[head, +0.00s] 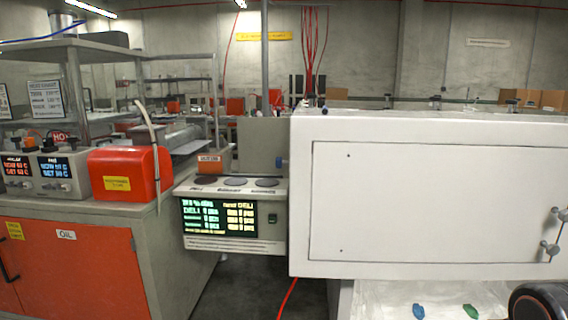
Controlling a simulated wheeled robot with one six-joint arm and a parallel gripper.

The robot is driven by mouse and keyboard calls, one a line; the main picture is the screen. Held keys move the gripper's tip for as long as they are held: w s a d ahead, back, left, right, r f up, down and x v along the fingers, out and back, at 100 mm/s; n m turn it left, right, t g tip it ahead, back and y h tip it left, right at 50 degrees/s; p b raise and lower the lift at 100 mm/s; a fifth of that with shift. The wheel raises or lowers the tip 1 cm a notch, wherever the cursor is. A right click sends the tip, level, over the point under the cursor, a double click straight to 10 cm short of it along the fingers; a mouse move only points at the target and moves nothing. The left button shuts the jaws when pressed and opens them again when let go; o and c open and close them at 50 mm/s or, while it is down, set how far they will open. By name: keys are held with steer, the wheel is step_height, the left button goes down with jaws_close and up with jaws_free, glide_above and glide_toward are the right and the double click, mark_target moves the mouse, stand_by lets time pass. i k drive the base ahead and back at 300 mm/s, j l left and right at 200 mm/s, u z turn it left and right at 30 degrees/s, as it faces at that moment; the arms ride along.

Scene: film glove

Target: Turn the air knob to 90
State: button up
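Two grey control boxes stand at the far left on the bench. The display digits are blurred, and I cannot tell which knob is the air knob.
A red box (130,173) sits beside the control boxes, above an orange-doored cabinet (78,262) labelled OIL. A grey machine with a green-text screen (218,217) stands mid-view. A large white cabinet (430,200) fills the right. Dark floor shows between bench and cabinet.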

mark_target(279, 162)
steer(key=j, duration=0.7)
steer(key=k+j, duration=0.1)
steer(key=j, duration=0.55)
steer(key=i+j, duration=0.1)
steer(key=j, duration=0.3)
steer(key=i+j, duration=0.1)
steer(key=j, duration=0.35)
steer(key=i+j, duration=0.1)
steer(key=j, duration=0.3)
steer(key=i+j, duration=0.15)
steer(key=j, duration=0.25)
steer(key=z, duration=0.05)
